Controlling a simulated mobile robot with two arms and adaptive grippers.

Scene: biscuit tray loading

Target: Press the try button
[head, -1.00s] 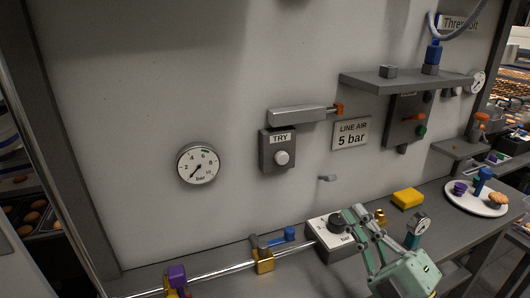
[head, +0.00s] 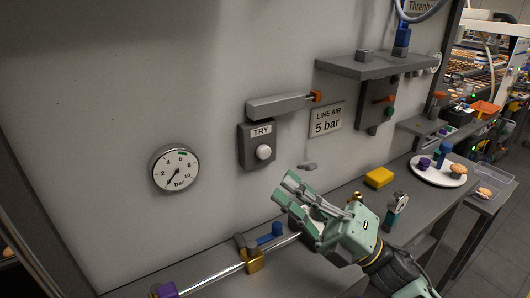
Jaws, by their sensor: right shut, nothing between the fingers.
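The try button (head: 264,152) is a round white knob on a dark grey box (head: 246,157) labelled TRY, fixed to the wall near the middle of the head view. My right gripper (head: 284,187) is pale green, and its shut, empty fingers point up and left. It is below and slightly right of the try button in the picture, apart from it. The gripper hides most of the grey box with the dial on the bench. My left gripper is not in view.
A grey cylinder (head: 283,106) with an orange tip sits above the try box. A pressure gauge (head: 175,170) is on the wall to the left. A shelf (head: 375,66) juts out at upper right. A yellow block (head: 379,177) and a plate (head: 421,175) are on the bench.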

